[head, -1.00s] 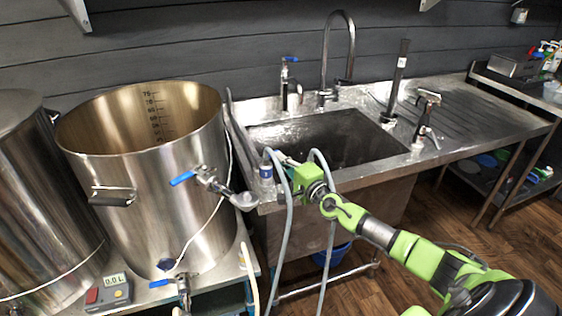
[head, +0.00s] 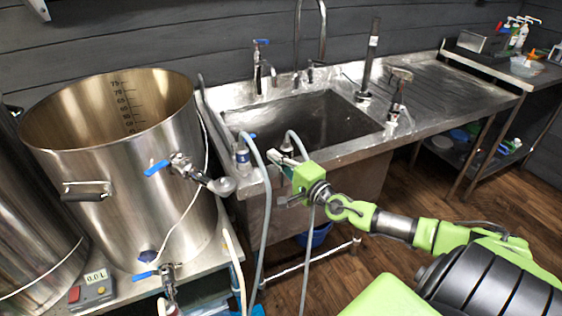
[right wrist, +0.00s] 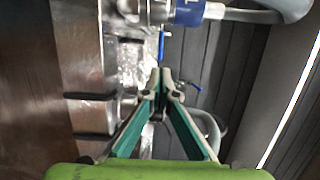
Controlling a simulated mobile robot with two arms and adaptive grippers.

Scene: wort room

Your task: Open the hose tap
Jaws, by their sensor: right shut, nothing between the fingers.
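A small blue-levered hose tap (head: 243,153) stands at the sink's front left corner, with a grey hose (head: 262,190) looping down beside it. In the right wrist view the blue lever (right wrist: 162,46) shows near a blue-banded hose fitting (right wrist: 190,12). My right gripper (head: 282,148) is over the sink's front rim, right of the hose tap and apart from it. Its fingertips (right wrist: 161,76) are together and empty, below the blue lever in the wrist view. My left gripper is not in view.
Another blue-levered tap (head: 262,65) stands at the back of the sink (head: 325,120). A large steel kettle (head: 120,150) with blue-handled valves stands left. A second hose hangs by my right gripper.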

